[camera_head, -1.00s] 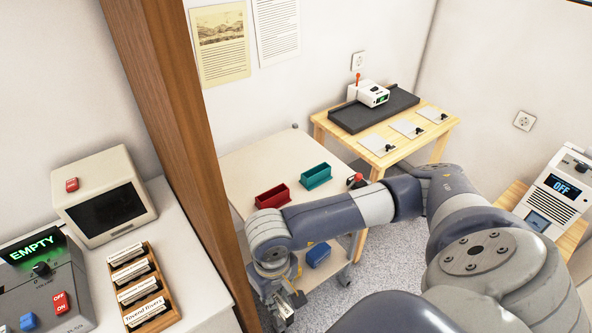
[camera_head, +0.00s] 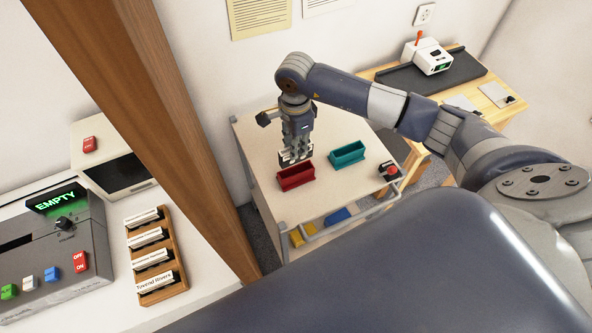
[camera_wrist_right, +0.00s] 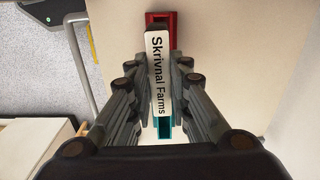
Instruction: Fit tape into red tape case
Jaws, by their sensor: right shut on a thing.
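My right gripper (camera_head: 296,150) is above the cart top, just behind the red tape case (camera_head: 296,177). It is shut on a black tape with a white label (camera_head: 290,158). In the right wrist view the label reads "Skrivnal Farms" (camera_wrist_right: 157,75), and the tape lies between the fingers (camera_wrist_right: 160,95). The open-topped red case also shows beyond the tape in that view (camera_wrist_right: 173,20). The tape overlaps the case in view; I cannot tell whether they touch. A teal case (camera_head: 348,154) stands to the right of the red one. My left gripper is not in view.
The cart top (camera_head: 262,145) is clear around the cases; a red button (camera_head: 389,170) sits at its right corner. A wooden post (camera_head: 150,120) stands left of the cart. A rack of labelled tapes (camera_head: 165,286) and a grey "EMPTY" machine (camera_head: 60,262) are on the left counter.

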